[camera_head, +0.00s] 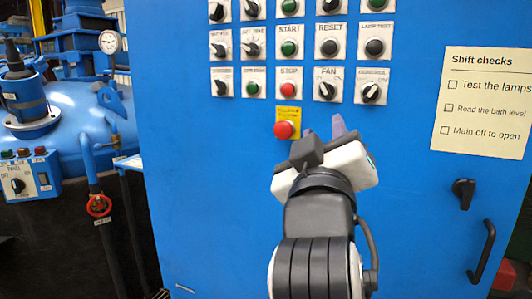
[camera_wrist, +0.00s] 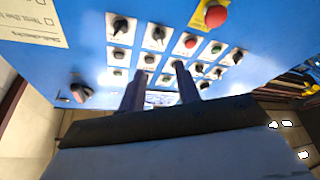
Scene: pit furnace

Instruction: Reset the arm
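My gripper (camera_head: 324,132) is in front of the lower middle of a blue control cabinet (camera_head: 220,200), just right of a red mushroom button (camera_head: 286,130) on a yellow plate. In the wrist view my gripper (camera_wrist: 160,72) shows two dark fingers apart with nothing between them, so it is open and empty. Rows of knobs and push buttons sit above it in the head view, among them a black button labelled RESET (camera_head: 329,47). The wrist view shows the panel turned over, with the red mushroom button (camera_wrist: 215,15) at the top. I cannot tell the fingers' exact distance from the panel.
A paper list headed "Shift checks" (camera_head: 485,100) is on the cabinet at right. Below it are a black knob (camera_head: 464,193) and a door handle (camera_head: 485,252). At left stand blue machinery with a gauge (camera_head: 110,42), a small switch box (camera_head: 22,178) and a red valve wheel (camera_head: 99,205).

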